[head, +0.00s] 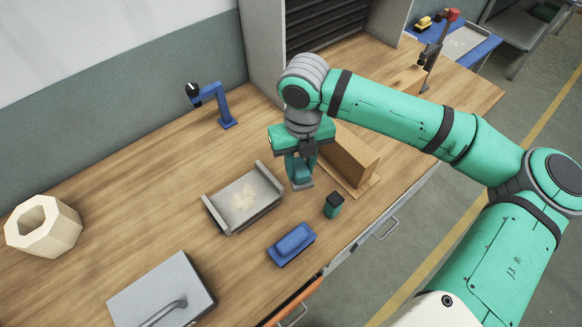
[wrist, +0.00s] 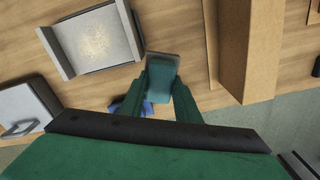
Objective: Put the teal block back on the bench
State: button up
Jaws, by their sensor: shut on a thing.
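My gripper (head: 300,170) points down over the bench (head: 130,190), between the grey tray and the brown block. It is shut on a teal block (head: 302,184), whose lower end shows below the fingers with a grey face. In the wrist view the teal block (wrist: 161,70) sits between the two fingertips of my gripper (wrist: 160,88), its grey end outward. The fingers hide part of its sides. I cannot tell whether its lower end touches the bench or hangs a little above it.
The grey tray (head: 218,211) lies left of my gripper, the tall brown block (head: 350,160) right. A small dark green item with a black top (head: 334,205) and a blue block-like item (head: 291,244) stand nearer the bench's front edge. A blue clamp-like stand (head: 222,108) is behind.

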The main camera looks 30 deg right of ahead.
jog(key=w+f, duration=0.2)
jog(key=w+d+f, duration=0.1)
jog(key=w+f, duration=0.2)
jog(key=shift+w+d+f, duration=0.1)
jog(key=shift+d+f, duration=0.05)
jog(key=shift+w+f, duration=0.3)
jog(key=f, duration=0.3)
jog(key=shift+w+f, duration=0.3)
jog(key=shift+f, duration=0.05)
jog(key=shift+s, duration=0.1)
jog(key=shift+f, duration=0.1)
jog(key=o, duration=1.1)
